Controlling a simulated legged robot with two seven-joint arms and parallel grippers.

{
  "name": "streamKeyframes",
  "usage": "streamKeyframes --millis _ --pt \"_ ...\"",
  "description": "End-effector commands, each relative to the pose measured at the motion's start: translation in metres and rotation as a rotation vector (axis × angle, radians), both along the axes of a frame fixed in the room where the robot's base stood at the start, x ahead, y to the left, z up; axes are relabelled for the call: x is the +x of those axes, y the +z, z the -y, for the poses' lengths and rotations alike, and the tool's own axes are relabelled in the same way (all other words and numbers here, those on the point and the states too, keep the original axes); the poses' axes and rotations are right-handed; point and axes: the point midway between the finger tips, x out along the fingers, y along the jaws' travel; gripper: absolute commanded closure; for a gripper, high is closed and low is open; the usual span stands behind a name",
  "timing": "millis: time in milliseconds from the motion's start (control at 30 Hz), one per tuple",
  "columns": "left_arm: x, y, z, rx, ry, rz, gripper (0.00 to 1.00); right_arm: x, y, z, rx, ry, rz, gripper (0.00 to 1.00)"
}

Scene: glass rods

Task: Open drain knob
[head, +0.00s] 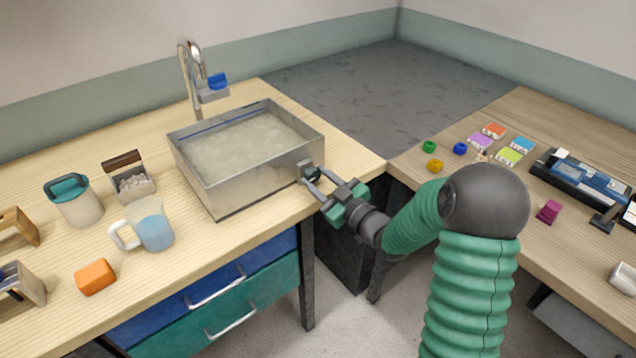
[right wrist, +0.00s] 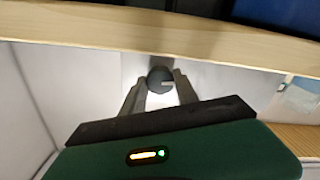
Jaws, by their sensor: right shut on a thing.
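The drain knob (right wrist: 160,79) is a dark round knob with a light mark on its face. It sits on the right end wall of the metal basin (head: 196,179) in the head view, where the knob (head: 312,174) is partly covered by the fingers. The basin is filled with cloudy greyish liquid. My right gripper (head: 312,184) reaches in from the right and is shut on the knob, with one finger on each side of it. It also shows in the right wrist view (right wrist: 160,92). My left gripper is not in view.
A faucet (head: 191,75) with a blue handle stands behind the basin. A blue-filled pitcher (head: 153,224), a teal-lidded jar (head: 79,205) and an orange block (head: 95,277) stand left of it. The right table (head: 480,190) holds several small colored items. A floor gap separates the tables.

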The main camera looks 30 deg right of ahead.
Motion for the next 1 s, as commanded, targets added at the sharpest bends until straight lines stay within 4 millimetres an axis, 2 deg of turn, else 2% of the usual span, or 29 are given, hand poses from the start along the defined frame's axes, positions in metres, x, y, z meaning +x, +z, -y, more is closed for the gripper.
streamKeyframes --millis 33,467,1000 --pt "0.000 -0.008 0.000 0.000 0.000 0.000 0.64 0.000 -0.004 0.000 -0.037 -0.001 0.004 1.00" --pt "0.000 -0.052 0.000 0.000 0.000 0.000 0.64 0.000 -0.006 -0.001 -0.435 0.001 0.036 1.00" --pt "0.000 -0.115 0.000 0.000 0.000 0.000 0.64 0.000 -0.008 -0.002 -0.946 0.004 0.075 1.00"
